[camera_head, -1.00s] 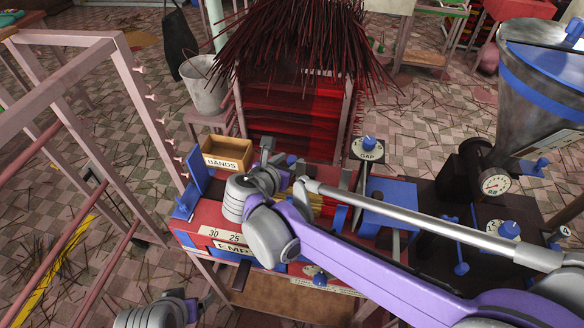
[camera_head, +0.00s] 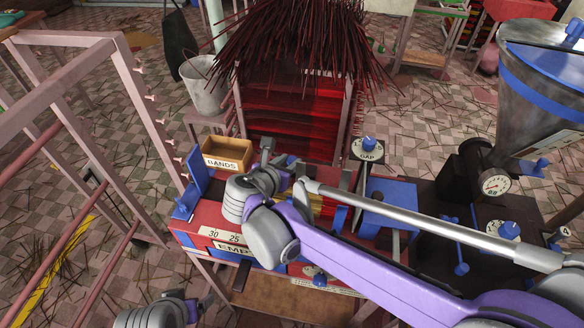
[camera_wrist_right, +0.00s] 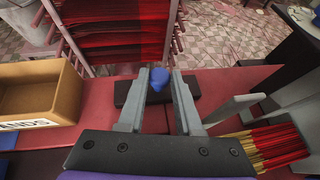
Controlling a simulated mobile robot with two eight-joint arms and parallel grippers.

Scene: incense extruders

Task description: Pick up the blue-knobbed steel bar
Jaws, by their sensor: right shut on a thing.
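The steel bar (camera_wrist_right: 124,92) looks like a short dark block at the back of the red bench top in the right wrist view. Its blue knob (camera_wrist_right: 157,80) is between the fingertips of my right gripper (camera_wrist_right: 160,77), which is shut on it. The bar lies across below the fingers; I cannot tell whether it touches the bench. In the head view my right gripper (camera_head: 267,150) is beside the wooden box, and its own wrist hides most of the bar. My left gripper (camera_head: 198,306) shows only in part at the bottom left, its jaws unclear.
The wooden BANDS box (camera_head: 228,155) stands left of my right gripper. A bundle of red and yellow sticks (camera_wrist_right: 272,145) and a grey upright plate (camera_wrist_right: 232,109) are to the right. A rack of red sticks (camera_head: 290,120) stands behind the bench. A hopper machine (camera_head: 535,90) is at the right.

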